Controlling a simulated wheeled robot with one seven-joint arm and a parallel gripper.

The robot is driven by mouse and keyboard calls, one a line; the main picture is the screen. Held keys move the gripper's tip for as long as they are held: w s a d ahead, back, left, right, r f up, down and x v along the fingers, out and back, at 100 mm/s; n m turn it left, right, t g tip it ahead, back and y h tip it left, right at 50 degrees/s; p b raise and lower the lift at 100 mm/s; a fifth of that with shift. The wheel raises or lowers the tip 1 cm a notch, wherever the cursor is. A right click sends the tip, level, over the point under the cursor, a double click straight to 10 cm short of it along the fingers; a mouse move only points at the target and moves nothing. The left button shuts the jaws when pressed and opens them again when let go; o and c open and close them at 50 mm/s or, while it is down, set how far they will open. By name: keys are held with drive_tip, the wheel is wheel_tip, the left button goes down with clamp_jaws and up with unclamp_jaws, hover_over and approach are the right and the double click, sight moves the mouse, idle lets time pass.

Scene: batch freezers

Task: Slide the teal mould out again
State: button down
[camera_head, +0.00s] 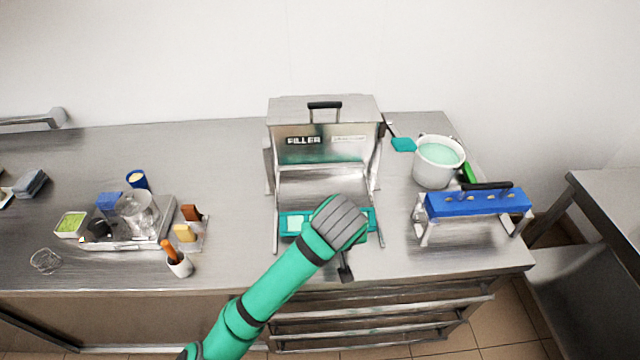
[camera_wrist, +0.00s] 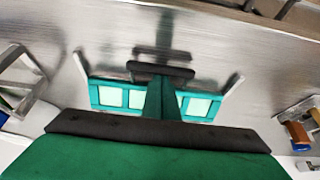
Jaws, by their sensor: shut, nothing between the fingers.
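The teal mould (camera_head: 297,223) lies flat at the front foot of the filler machine (camera_head: 322,160), between its two side rails. Its cells hold something pale. In the wrist view the mould (camera_wrist: 110,95) spans the picture, its middle hidden behind my fingers. A dark handle (camera_head: 345,270) sticks out in front of the mould toward the counter edge. My gripper (camera_wrist: 160,82) is shut and empty, over the middle of the mould and close to the handle. I cannot tell whether it touches either. In the head view my wrist covers the mould's right part and my fingertips.
A white tub (camera_head: 438,162) of mint-green mix and a blue mould on a stand (camera_head: 478,203) are at the right. A metal tray (camera_head: 125,240) with jars and a white cup (camera_head: 179,265) are at the left. Drawers (camera_head: 380,312) lie below the counter edge.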

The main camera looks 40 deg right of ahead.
drive_tip(key=shift+w+d, duration=0.15)
drive_tip(key=shift+w, duration=0.05)
drive_tip(key=shift+s+r, duration=0.1)
drive_tip(key=shift+r, duration=0.25)
drive_tip(key=shift+s+v, duration=0.1)
drive_tip(key=shift+v, duration=1.2)
drive_tip(key=shift+s+v, duration=0.15)
drive_tip(key=shift+v, duration=1.1)
drive_tip(key=shift+w+a+f, duration=0.1)
drive_tip(key=shift+a+f, duration=0.05)
drive_tip(key=shift+a, duration=0.1)
